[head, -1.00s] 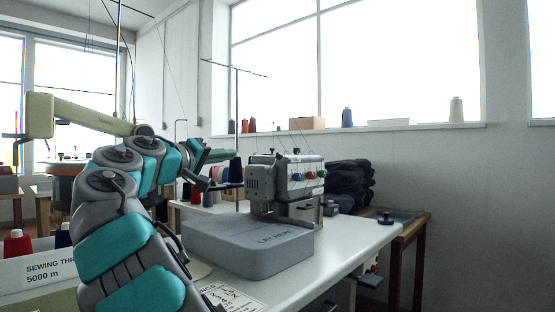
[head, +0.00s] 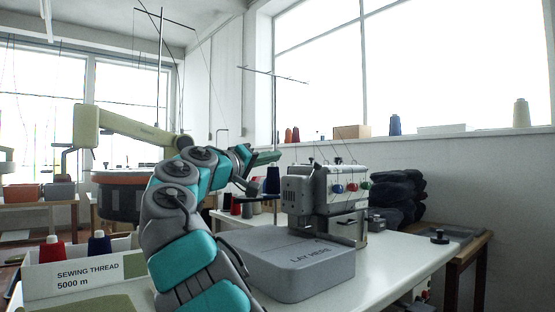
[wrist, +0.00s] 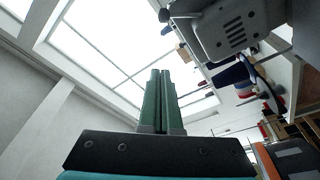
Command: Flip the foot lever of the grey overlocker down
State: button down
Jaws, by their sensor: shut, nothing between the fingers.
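The grey overlocker (head: 300,192) stands on the white table behind the grey box, with red, blue and green knobs on its front. In the wrist view its vented side (wrist: 232,32) shows at the top right, tilted. I cannot make out its foot lever in either view. My gripper (head: 268,158) is at the left of the overlocker, near the height of its top and apart from it in the picture. In the wrist view its green fingers (wrist: 158,98) are shut together and empty.
A grey box marked "LAY HERE" (head: 290,272) sits in front of the overlocker. Thread cones (head: 272,181) stand behind my gripper. A white sewing thread box (head: 72,277) is at the left. Black folded cloth (head: 398,195) lies right of the overlocker.

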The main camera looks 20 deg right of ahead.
aim_at(313, 175)
jog(key=w+d+f, duration=0.1)
jog(key=w+d, duration=0.1)
jog(key=d, duration=0.7)
jog(key=shift+d+b, duration=0.4)
jog(key=shift+b, duration=0.05)
jog(key=shift+w, duration=0.1)
jog(key=shift+f+b, duration=0.2)
jog(key=shift+b, duration=0.1)
jog(key=shift+s+d+m+g+b, duration=0.15)
jog(key=shift+s+m+g+b, duration=0.15)
jog(key=shift+m+b, duration=0.45)
